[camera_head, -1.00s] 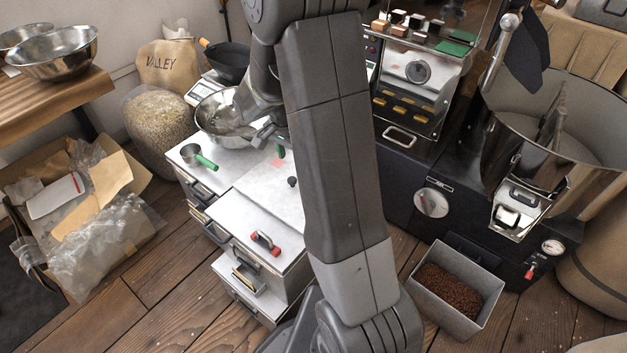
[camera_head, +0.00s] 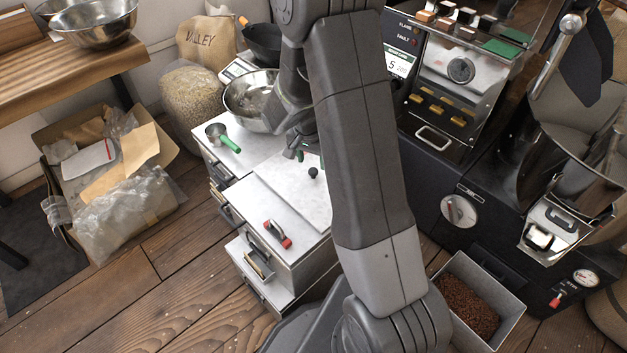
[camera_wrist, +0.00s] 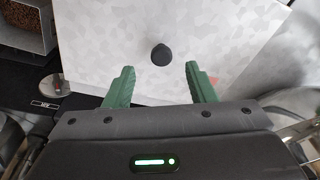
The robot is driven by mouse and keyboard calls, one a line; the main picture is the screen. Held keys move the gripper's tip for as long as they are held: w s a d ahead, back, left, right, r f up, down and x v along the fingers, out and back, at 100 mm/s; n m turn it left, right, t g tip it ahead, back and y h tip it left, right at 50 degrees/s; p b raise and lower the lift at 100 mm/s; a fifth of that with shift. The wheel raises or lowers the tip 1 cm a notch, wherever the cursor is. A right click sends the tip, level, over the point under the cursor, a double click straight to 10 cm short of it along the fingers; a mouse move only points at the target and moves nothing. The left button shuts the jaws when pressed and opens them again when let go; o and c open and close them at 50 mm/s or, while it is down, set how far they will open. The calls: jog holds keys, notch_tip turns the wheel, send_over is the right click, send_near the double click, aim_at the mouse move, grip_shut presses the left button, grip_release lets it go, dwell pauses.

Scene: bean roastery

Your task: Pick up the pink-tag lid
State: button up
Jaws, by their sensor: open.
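A pale, flat lid (camera_head: 292,198) with a black round knob (camera_head: 313,173) lies on the metal cabinet, partly behind my arm. In the wrist view the pale lid (camera_wrist: 100,45) fills the middle, its knob (camera_wrist: 161,55) just beyond and between my fingertips. No pink tag shows now; my gripper or arm may cover it. My gripper (camera_head: 303,152) is low over the lid, behind the knob in the head view. In the wrist view my gripper (camera_wrist: 158,72) has its green fingers wide apart, with nothing between them.
A green-handled scoop (camera_head: 222,138) and a metal bowl (camera_head: 250,100) are on the cabinet left of my gripper. A red-handled object (camera_head: 277,234) lies at the cabinet's front. A bin of beans (camera_head: 480,305) and the black roaster (camera_head: 455,170) stand at the right.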

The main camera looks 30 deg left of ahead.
aim_at(313, 170)
jog(key=f, duration=0.2)
jog(key=w+f+b, duration=0.1)
jog(key=f, duration=0.2)
jog(key=shift+a, duration=0.15)
jog(key=shift+c, duration=0.2)
grip_shut()
